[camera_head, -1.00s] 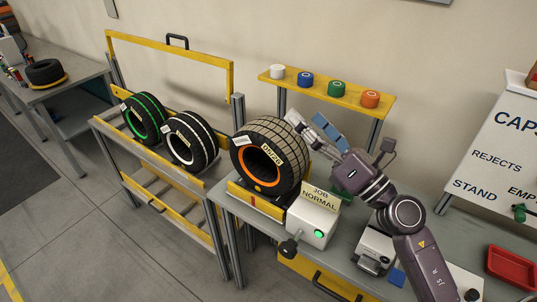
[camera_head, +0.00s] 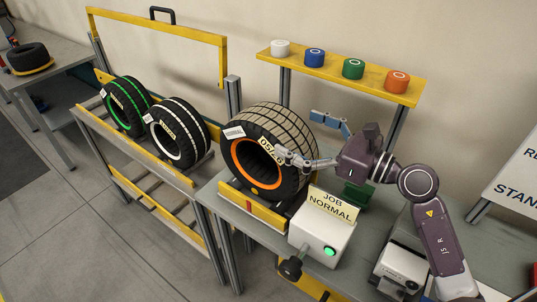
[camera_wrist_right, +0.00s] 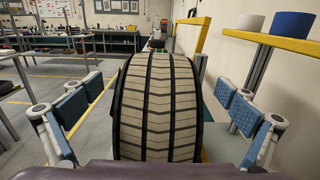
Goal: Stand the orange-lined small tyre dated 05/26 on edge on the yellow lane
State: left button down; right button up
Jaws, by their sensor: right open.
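The orange-lined tyre (camera_head: 268,150) stands on edge in a yellow-fronted cradle (camera_head: 255,208) on the grey bench. Its yellow date label reads about 05/26, partly covered by a finger. My right gripper (camera_head: 308,142) is open, one finger in front of the tyre's face and the other behind its tread. In the right wrist view the pale-blocked tread (camera_wrist_right: 157,105) lies between the two blue-padded fingers, with gaps on both sides. My left gripper is not in view. A yellow-railed rack (camera_head: 130,140) stands at left; I cannot tell whether it is the yellow lane.
A green-lined tyre (camera_head: 126,106) and a white-lined tyre (camera_head: 178,137) stand in the rack. A control box (camera_head: 322,240) with a "JOB NORMAL" sign sits in front of the cradle. A yellow shelf (camera_head: 340,75) with coloured rolls is behind. A black tyre (camera_head: 28,57) lies on the left table.

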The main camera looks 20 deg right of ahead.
aim_at(268, 122)
jog(key=p+x, duration=0.1)
jog(key=x, duration=0.1)
jog(key=p+x, duration=0.1)
jog(key=x, duration=0.2)
jog(key=f+p+x, duration=0.1)
jog(key=p+x, duration=0.1)
jog(key=shift+w, duration=0.2)
jog(key=shift+w+a+f, duration=0.15)
jog(key=shift+w+a, duration=0.15)
jog(key=shift+a, duration=0.05)
jog(key=shift+s+d, duration=0.1)
jog(key=shift+s, duration=0.05)
jog(key=c, duration=1.8)
jog(key=shift+r, duration=0.2)
jog(key=shift+c, duration=0.8)
